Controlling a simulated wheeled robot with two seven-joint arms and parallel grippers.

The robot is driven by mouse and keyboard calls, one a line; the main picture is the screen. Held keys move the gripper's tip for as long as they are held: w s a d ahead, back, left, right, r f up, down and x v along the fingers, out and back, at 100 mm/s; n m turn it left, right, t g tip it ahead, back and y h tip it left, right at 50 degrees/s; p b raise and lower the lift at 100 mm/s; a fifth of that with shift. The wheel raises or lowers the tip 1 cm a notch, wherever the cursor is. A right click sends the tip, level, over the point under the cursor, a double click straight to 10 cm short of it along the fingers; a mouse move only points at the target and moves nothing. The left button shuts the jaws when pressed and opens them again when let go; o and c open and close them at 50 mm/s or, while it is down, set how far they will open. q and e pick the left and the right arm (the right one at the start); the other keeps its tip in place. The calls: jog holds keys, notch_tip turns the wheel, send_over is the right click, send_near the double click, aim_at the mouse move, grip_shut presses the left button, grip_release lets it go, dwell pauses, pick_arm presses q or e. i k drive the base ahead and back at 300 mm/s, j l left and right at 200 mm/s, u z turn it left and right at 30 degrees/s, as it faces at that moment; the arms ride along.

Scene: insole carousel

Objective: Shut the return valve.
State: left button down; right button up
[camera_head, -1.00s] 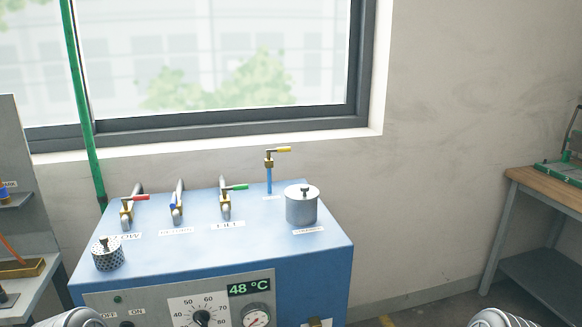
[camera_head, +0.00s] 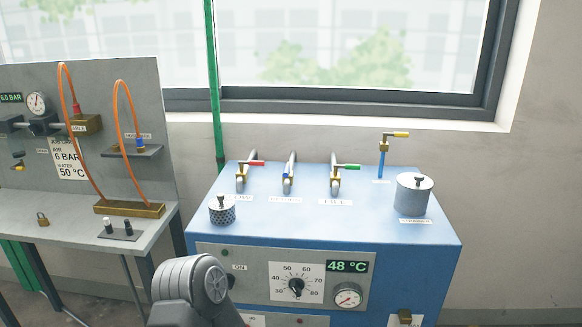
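The return valve (camera_head: 288,172) is the middle of three valves on top of the blue machine (camera_head: 430,236), above a label that appears to read RETURN. Its blue handle looks in line with its pipe, unlike the red handle (camera_head: 257,163) and green handle (camera_head: 351,167) beside it, which point sideways to the right. A grey rounded link of my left arm shows at the bottom, in front of the machine. Neither gripper is in view, and nothing touches the valve.
A yellow-handled valve (camera_head: 396,135) and a metal canister (camera_head: 414,194) stand on the machine's right. A perforated cup (camera_head: 222,209) stands at its front left. The display (camera_head: 347,266) reads 48 °C. A grey bench (camera_head: 60,222) with orange hoses is at left.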

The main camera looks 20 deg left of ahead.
aim_at(286, 169)
jog(key=j, duration=1.5)
jog(key=i, duration=0.05)
